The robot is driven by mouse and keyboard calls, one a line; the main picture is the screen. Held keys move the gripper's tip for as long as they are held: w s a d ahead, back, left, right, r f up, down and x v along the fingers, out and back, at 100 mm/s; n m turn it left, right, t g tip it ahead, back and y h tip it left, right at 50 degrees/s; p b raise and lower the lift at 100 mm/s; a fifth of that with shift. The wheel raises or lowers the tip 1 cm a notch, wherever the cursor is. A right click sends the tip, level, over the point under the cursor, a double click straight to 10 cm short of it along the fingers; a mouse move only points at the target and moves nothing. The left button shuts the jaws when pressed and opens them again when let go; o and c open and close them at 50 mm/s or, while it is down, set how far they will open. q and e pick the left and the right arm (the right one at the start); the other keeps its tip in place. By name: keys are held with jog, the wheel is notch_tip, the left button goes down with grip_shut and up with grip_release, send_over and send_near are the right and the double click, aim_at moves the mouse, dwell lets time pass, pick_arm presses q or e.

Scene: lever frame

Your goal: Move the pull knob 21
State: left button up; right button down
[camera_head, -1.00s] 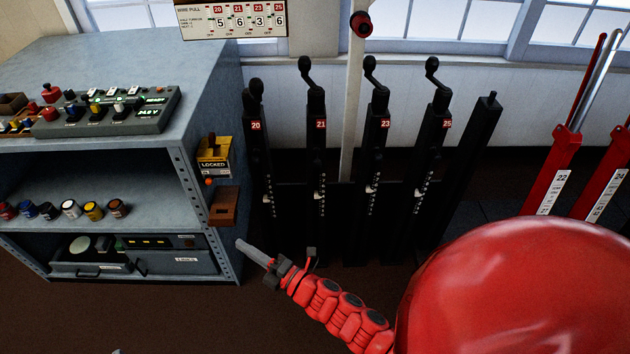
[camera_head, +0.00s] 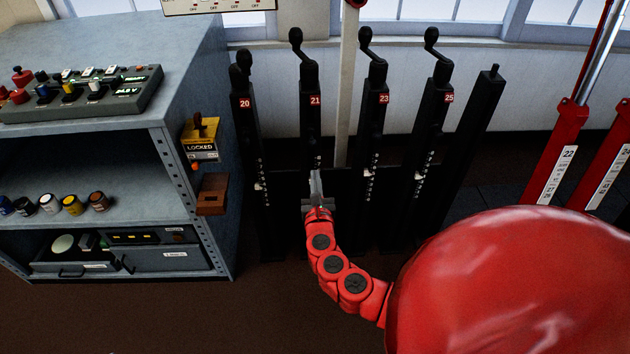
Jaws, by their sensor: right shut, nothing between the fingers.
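Lever post 21 (camera_head: 312,125) is a black upright with a red number plate, second from the left in the row. A black crank handle with a round knob (camera_head: 296,36) tops it. A small pale knob shows low on posts 20 and 23; on post 21 that spot is covered by my right gripper (camera_head: 316,175). The gripper is shut and points up, in front of the lower part of post 21. I cannot tell whether it touches the post. My red right arm comes in from the lower right. My left gripper is not in view.
Lever post 20 (camera_head: 246,125) stands close on the left, and posts 23 (camera_head: 376,125) and 25 (camera_head: 437,125) on the right. A grey cabinet (camera_head: 130,130) with a yellow locked box (camera_head: 200,138) is at the left. Red levers (camera_head: 565,140) stand at the right.

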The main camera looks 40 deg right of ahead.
aim_at(312, 146)
jog(key=x, duration=1)
jog(key=shift+w+f, duration=0.1)
jog(key=shift+w, duration=0.1)
